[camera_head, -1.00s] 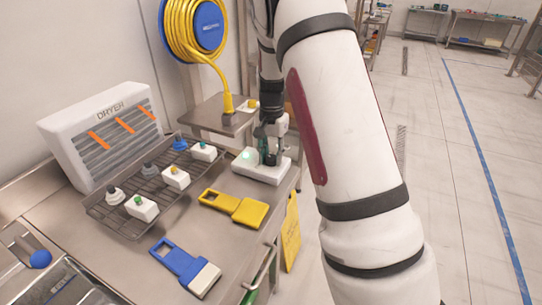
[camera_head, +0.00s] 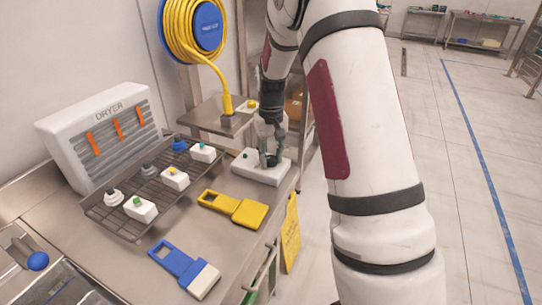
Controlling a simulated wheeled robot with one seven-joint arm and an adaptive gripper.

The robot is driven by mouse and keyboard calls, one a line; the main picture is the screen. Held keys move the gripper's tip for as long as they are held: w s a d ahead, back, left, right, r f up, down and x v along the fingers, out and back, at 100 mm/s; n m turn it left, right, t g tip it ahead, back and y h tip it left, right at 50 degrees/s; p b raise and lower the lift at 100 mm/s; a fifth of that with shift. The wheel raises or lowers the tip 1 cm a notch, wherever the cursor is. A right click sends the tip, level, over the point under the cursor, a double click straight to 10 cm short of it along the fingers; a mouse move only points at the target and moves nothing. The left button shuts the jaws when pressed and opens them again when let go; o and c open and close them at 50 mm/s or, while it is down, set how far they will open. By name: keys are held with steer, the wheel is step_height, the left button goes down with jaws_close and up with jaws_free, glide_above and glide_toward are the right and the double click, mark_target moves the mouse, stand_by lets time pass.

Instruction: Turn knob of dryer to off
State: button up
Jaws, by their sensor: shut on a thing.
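The white dryer (camera_head: 90,140), labelled DRYER, stands at the back left against the wall. Its orange strips (camera_head: 117,128) hang down steeply over the grey slats. A white control box (camera_head: 250,170) with a small dark green light lies on the steel table to its right. My gripper (camera_head: 268,160) points down onto the top of this box and is shut on the knob there. The fingers hide most of the knob, so its pointing direction cannot be read.
A yellow hose reel (camera_head: 197,35) hangs behind. The floor at right is clear.

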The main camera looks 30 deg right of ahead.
mark_target(271, 158)
steer(key=shift+n, duration=0.3)
steer(key=o, duration=1.1)
steer(key=shift+o, duration=0.2)
steer(key=shift+r, duration=0.1)
step_height(271, 158, up, 12)
